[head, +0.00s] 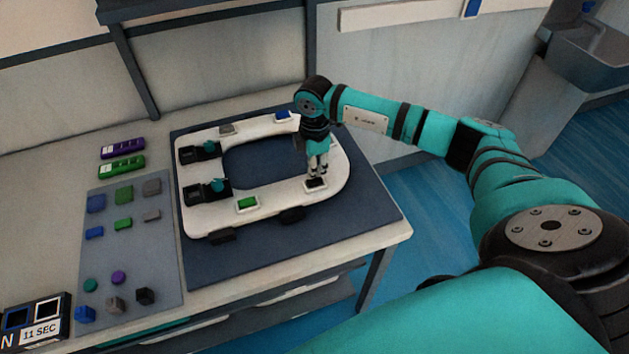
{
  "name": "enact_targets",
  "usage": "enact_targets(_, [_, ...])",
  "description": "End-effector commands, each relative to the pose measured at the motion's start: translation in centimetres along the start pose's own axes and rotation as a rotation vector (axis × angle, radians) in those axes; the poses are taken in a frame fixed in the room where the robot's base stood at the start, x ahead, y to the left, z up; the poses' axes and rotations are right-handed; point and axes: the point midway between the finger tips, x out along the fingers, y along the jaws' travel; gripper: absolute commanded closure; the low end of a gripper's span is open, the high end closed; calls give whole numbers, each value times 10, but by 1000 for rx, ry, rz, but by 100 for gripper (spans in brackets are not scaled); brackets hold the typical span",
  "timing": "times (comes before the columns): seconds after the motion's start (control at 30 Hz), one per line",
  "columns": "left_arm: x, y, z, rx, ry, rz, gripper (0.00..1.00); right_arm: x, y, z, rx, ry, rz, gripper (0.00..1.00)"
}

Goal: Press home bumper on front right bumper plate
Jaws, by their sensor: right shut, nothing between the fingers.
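A white toilet seat (213,219) lies flat on a dark mat on the table. A dark bumper (317,183) sits on a plate on the seat's near right part. My right gripper (317,173) points down right above this bumper, fingertips at or very close to its top; I cannot tell whether they touch. Its fingers are shut with nothing between them. A green bumper (247,203) sits on the near left plate, a blue one (283,115) and a grey one (226,129) on the far side. My left gripper is not in view.
A grey-blue mat (135,255) at left holds several coloured blocks and discs. Purple (122,148) and green (121,167) labelled pieces lie behind it. A timer box (37,320) stands at the lower left. Black hinge pieces (206,191) sit on the seat's left end.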

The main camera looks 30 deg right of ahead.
Motion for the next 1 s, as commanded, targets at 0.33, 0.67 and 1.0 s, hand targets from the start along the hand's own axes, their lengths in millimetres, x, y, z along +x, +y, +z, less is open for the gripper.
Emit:
enact_targets(0.33, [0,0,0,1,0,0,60,1,0,0,0,0,0,100])
enact_targets(0.67, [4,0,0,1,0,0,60,6,0,0,0,0,0,100])
enact_targets(1.0, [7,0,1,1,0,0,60,11,0,0,0,0,0,100])
